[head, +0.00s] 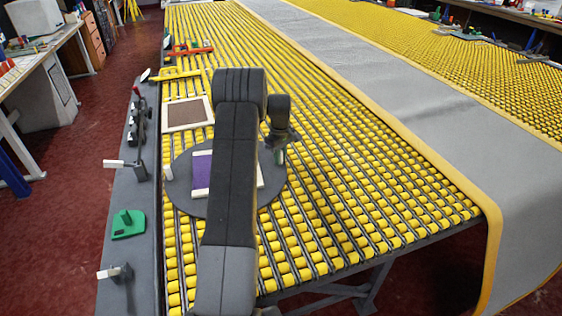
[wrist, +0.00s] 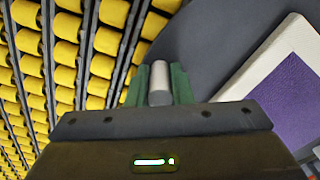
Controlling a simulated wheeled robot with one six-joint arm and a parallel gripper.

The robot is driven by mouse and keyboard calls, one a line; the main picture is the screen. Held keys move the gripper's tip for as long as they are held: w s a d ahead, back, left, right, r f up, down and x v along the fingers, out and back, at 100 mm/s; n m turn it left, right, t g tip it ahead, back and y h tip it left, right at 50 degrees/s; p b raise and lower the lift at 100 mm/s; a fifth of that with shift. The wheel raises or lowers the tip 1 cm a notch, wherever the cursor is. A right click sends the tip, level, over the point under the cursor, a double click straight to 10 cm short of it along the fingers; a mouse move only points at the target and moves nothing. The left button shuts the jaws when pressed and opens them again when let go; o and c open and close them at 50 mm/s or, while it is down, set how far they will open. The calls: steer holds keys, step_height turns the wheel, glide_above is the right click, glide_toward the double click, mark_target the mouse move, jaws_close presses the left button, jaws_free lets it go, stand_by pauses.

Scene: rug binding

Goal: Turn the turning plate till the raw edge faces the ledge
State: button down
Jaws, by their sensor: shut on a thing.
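The turning plate (head: 183,203) is a dark grey disc on the yellow rollers, partly hidden behind my arm. On it lies a purple rug piece (head: 202,168) with pale binding along its far and near sides and, past my arm, its right side. Its left side shows no pale strip and faces the grey ledge (head: 140,215). My gripper (head: 280,155) is at the plate's right rim. In the wrist view its green fingers (wrist: 159,85) are shut on a grey upright peg (wrist: 159,80) at the plate's edge.
A brown framed sample (head: 187,113) lies just beyond the plate. Levers with white handles (head: 113,164) and a green block (head: 128,223) sit on the ledge. A pale peg (head: 168,173) stands at the plate's left rim. Rollers to the right are clear up to the long grey rug (head: 400,95).

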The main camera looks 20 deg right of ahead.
steer(key=shift+w+d+n, duration=0.15)
steer(key=shift+w+n, duration=0.45)
steer(key=shift+w, duration=0.45)
steer(key=c, duration=1.3)
jaws_free()
step_height(320, 180, up, 14)
steer(key=b, duration=0.1)
steer(key=shift+f, duration=0.25)
step_height(320, 180, down, 14)
steer(key=shift+r+p, duration=0.2)
steer(key=shift+p, duration=0.3)
